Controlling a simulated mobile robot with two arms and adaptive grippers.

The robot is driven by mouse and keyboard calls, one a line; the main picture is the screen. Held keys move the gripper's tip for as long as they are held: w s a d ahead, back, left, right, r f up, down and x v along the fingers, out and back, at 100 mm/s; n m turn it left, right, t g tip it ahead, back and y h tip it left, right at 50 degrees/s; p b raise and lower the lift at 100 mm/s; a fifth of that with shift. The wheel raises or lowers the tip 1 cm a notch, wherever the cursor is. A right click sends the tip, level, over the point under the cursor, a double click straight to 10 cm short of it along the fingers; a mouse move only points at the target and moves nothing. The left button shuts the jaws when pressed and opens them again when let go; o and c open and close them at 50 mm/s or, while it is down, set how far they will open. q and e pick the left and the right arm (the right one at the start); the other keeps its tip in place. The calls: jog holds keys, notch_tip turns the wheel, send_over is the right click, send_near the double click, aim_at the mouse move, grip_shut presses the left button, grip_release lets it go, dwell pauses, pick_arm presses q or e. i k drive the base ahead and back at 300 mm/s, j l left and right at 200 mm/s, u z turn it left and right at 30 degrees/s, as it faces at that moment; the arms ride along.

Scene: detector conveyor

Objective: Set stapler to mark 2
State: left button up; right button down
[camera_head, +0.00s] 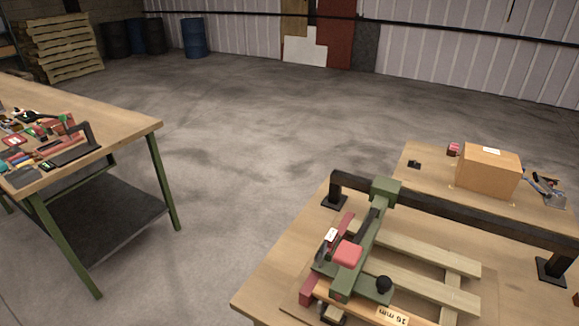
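A green tool carriage (361,257), which looks like the stapler, hangs on a dark rail (452,210) over the right table. No numbered mark 2 can be made out. Neither of my grippers shows in the head view.
Wooden slats (430,250) lie under the rail on the right table (285,260). A cardboard box (488,172) and small items stand behind the rail. A left table (120,123) holds many hand tools. Open concrete floor lies between the tables.

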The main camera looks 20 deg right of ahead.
aim_at(385, 190)
jog(key=j+z, duration=0.1)
jog(key=z, duration=0.25)
jog(key=j+z, duration=0.1)
jog(key=z, duration=0.3)
jog(key=k+j+z, duration=0.1)
jog(key=z, duration=0.25)
